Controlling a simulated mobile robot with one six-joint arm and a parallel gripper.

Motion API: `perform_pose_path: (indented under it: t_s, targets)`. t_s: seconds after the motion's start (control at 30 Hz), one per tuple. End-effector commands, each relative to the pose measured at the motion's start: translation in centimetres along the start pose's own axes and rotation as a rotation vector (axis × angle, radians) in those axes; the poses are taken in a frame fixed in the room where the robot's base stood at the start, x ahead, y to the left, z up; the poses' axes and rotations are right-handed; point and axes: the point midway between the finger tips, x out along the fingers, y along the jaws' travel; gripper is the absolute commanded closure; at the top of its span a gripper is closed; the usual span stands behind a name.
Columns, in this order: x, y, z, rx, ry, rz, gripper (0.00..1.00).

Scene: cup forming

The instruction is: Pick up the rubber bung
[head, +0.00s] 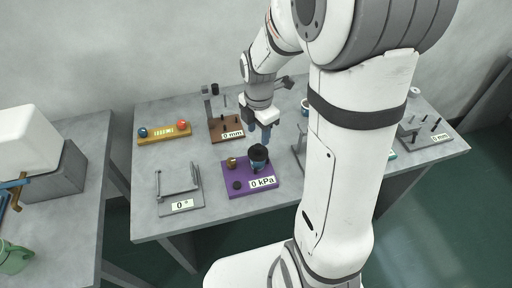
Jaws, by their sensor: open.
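A purple board (232,208) labelled 0 kPa lies on the grey table. On its front left is a small dark round piece (237,185) that looks like the rubber bung. My gripper (258,133) points down with blue fingertips. It is open and appears empty, above and behind the purple board, apart from the dark round piece.
A brown 0 mm stand (222,136) is close to my gripper. A 0° grey fixture (181,190) stands left of the purple board, and a yellow bar (164,133) behind it. My arm hides much of the table's right side. The table's front left corner is clear.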

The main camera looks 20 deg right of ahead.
Motion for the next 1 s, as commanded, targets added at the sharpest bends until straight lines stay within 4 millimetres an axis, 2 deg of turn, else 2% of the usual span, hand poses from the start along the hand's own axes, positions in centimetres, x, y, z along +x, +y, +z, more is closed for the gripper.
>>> perform_pose_path:
  t_s: [0.4,0.5,0.77,1.0]
  targets:
    - [5.3,0.0,-0.1,0.002,0.001,-0.003,0.53]
    - [6.1,0.0,-0.1,0.002,0.0,-0.001,0.53]
    - [6.4,0.0,-0.1,0.002,0.0,0.001,0.53]
    - [6.3,0.0,-0.1,0.002,0.0,0.001,0.72]
